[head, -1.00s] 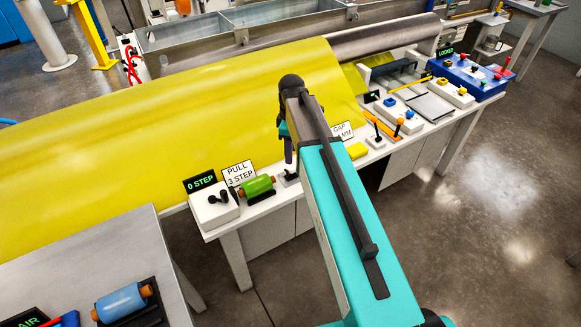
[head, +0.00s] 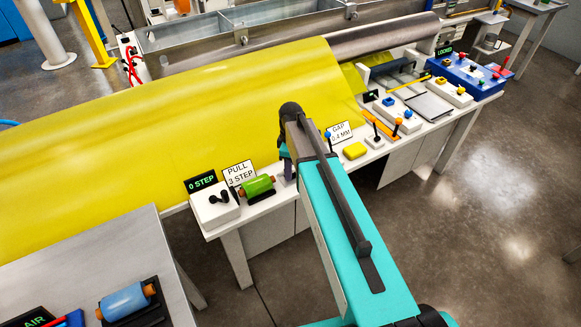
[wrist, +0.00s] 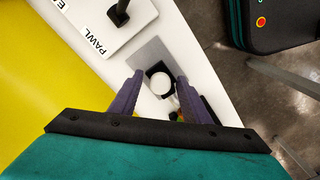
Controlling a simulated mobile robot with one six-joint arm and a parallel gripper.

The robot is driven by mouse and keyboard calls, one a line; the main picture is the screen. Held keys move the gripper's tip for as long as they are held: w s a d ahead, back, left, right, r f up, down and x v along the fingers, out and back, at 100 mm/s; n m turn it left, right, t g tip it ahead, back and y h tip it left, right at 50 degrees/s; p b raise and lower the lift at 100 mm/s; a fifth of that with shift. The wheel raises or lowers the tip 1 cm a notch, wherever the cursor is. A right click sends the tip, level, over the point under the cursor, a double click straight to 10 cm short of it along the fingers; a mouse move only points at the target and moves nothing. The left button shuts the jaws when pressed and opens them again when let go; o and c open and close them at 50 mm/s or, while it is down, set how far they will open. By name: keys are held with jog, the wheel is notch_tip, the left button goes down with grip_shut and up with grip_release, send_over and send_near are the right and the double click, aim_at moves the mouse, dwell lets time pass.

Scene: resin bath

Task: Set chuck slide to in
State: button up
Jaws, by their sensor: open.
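In the wrist view, a small white round knob (wrist: 161,84) stands on a black slot or mount over a grey plate on the white bench. It may be the chuck slide, but I see no label on it and cannot tell its setting. My gripper (wrist: 158,78) is open, with its two purple fingers on either side of the knob. I cannot tell whether they touch it. In the head view my gripper (head: 288,170) is low over the bench, just right of the green roller (head: 257,187), and my arm partly hides the spot.
A white box (head: 214,206) with dark knobs sits left of the green roller; the wrist view shows its PAWL label (wrist: 97,37). Signs reading 0 STEP (head: 201,181) and PULL 3 STEP (head: 239,174) stand behind. Yellow sheet (head: 180,120) lies beyond. A blue console (head: 468,76) is far right.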

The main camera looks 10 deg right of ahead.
jog(key=shift+f, duration=0.1)
grip_shut()
dwell(0.4)
